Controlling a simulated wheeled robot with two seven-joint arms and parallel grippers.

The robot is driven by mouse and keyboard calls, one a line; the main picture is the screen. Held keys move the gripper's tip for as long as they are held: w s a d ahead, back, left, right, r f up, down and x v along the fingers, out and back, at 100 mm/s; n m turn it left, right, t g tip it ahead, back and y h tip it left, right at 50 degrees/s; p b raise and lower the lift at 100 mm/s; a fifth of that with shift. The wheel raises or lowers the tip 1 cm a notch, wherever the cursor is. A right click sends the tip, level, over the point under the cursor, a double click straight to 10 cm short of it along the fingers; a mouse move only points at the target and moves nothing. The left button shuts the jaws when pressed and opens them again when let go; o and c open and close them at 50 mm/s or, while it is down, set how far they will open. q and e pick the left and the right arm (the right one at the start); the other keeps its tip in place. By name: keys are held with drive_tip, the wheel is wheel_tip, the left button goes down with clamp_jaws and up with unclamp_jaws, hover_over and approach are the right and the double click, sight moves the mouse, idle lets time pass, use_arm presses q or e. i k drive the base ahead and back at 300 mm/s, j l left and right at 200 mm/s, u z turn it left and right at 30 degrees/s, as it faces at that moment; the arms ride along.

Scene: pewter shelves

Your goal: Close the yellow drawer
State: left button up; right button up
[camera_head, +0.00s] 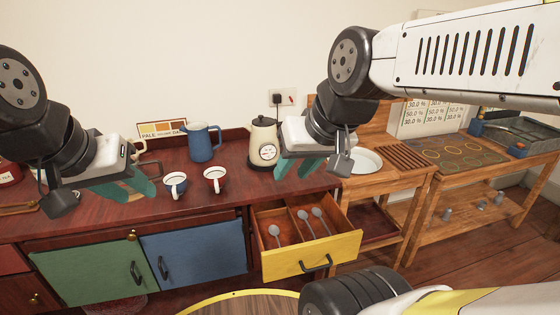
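The yellow drawer (287,262) stands pulled out from the dark red wooden counter, at the middle of the head view. It has a dark bar handle (316,265) on its front, and several grey spoons lie inside. My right gripper (297,168) hangs above and behind the drawer, over the counter, with its teal fingers apart and nothing visible between them. My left gripper (133,190) is over the counter at the left, away from the drawer. Its teal fingers are apart and it looks empty.
Green (95,272) and blue (195,256) cabinet doors are shut. A round wooden stool top (240,304) is in front of the drawer.

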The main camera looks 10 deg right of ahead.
sight(299, 253)
drive_tip(key=j+z, duration=0.25)
drive_tip(key=z, duration=0.15)
drive_tip(key=j+z, duration=0.55)
drive_tip(key=z, duration=0.25)
drive_tip(key=k+l, duration=0.05)
